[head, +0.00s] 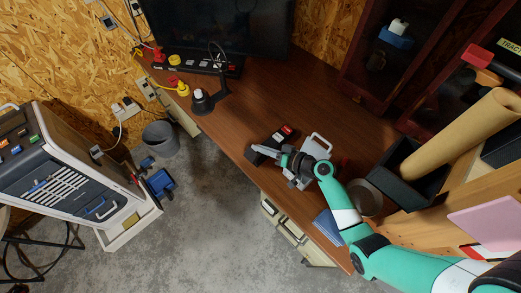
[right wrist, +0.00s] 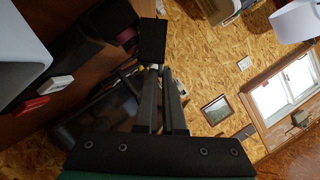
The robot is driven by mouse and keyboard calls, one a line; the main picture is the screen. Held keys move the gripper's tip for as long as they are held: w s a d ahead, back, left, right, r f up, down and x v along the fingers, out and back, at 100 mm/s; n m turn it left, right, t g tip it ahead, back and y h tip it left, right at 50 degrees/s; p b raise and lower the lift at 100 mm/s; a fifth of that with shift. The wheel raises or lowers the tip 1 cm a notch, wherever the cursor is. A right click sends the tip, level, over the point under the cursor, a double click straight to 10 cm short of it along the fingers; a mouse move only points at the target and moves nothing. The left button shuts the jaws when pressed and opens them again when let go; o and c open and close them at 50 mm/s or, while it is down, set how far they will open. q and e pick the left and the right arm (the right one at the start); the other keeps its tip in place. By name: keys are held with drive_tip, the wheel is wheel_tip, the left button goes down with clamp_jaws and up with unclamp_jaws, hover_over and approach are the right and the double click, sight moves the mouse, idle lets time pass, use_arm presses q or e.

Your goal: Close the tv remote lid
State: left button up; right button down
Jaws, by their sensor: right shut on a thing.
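The black tv remote (head: 270,142) lies near the front edge of the bench, with a red and a white part at its far right end. In the right wrist view a black body with white and red parts (right wrist: 20,78), which looks like the remote, is at the left. My right gripper (head: 264,150) is at the near side of the remote. In the right wrist view its fingers (right wrist: 156,70) are together at a flat black panel (right wrist: 152,40), which looks like the remote lid. The lid's hinge and exact angle are hidden. My left gripper is not in view.
A silver device with a handle (head: 303,170) stands just right of the remote. A black lamp (head: 205,101) stands to the left. A black box (head: 403,182) with a cardboard tube is at the right. The bench behind the remote is mostly clear.

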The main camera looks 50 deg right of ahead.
drive_tip(key=d+f+m+b, duration=0.1)
drive_tip(key=b, duration=0.1)
drive_tip(key=shift+d+f+m+y+b, duration=0.3)
drive_tip(key=shift+d+y+b, duration=0.05)
drive_tip(key=shift+y+b, duration=0.05)
drive_tip(key=shift+d+m+b, duration=0.2)
drive_tip(key=shift+m+b, duration=0.1)
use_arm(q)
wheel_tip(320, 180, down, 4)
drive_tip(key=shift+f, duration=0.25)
use_arm(e)
drive_tip(key=shift+r+t, duration=0.3)
drive_tip(key=c, duration=1)
unclamp_jaws()
drive_tip(key=shift+r, duration=0.1)
use_arm(q)
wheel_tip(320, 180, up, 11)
drive_tip(key=p, duration=1.1)
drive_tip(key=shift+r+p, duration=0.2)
drive_tip(key=shift+p, duration=0.1)
use_arm(e)
drive_tip(key=s+a+r, duration=0.8)
drive_tip(key=s+r, duration=0.3)
drive_tip(key=r, duration=0.1)
drive_tip(key=shift+s+r, duration=0.35)
drive_tip(key=shift+r, duration=0.05)
